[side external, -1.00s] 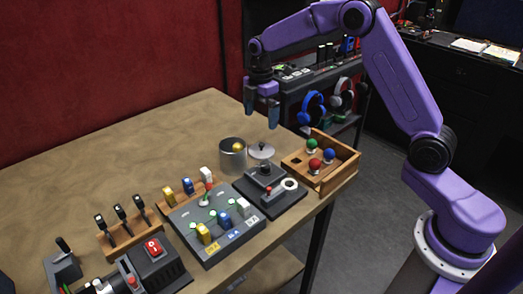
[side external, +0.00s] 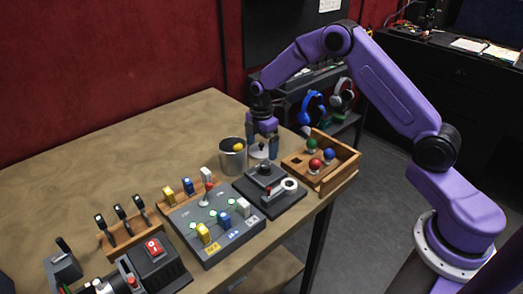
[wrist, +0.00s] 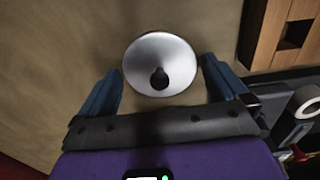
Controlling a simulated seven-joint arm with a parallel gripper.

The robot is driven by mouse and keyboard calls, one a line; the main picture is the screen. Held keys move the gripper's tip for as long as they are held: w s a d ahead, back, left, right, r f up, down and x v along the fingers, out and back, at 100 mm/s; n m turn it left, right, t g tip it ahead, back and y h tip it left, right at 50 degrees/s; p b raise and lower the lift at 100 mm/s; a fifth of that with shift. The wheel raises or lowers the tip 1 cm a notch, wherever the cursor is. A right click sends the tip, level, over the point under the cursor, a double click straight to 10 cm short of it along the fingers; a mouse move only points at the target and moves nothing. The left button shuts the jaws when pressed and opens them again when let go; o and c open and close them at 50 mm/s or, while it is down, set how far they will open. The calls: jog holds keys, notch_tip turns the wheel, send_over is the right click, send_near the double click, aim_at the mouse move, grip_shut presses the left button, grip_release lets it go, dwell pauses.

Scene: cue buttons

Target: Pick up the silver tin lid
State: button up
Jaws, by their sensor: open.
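The silver tin lid (wrist: 160,55) is a round, shiny disc with a dark knob (wrist: 159,78) at its middle. It lies flat on the table, and in the side external view (side external: 258,154) it sits just right of the silver tin (side external: 232,160). My gripper (side external: 262,145) points down over the lid. In the wrist view its blue fingers (wrist: 162,88) stand apart on either side of the lid, open and empty. In the side external view the fingers partly cover the lid. I cannot tell the exact height of the fingertips above the table.
The tin holds a yellow ball (side external: 239,147) close to my gripper's left. A wooden box (side external: 343,171) with coloured ball-topped knobs is on the right. The table's back left is clear.

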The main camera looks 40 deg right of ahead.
jog(key=c, duration=0.7)
jog(key=shift+r, duration=0.1)
